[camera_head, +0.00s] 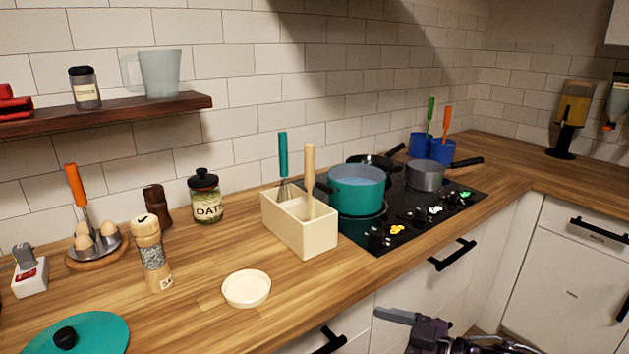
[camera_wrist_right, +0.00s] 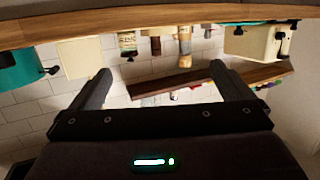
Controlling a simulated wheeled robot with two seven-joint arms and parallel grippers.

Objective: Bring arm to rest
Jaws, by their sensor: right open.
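My right gripper (camera_head: 400,318) is at the bottom right of the head view, in front of the cabinet drawers and beside the counter's front edge. In the right wrist view its two fingers (camera_wrist_right: 160,74) stand wide apart with nothing held between them. That view is upside down, with the counter along the top. My left gripper is not in view.
On the wooden counter (camera_head: 205,290) stand a utensil box (camera_head: 300,232), salt mill (camera_head: 152,258), white dish (camera_head: 246,288) and oats jar (camera_head: 207,198). A teal pot (camera_head: 357,190) sits on the black hob. Drawer handles (camera_head: 452,254) stick out near my right gripper.

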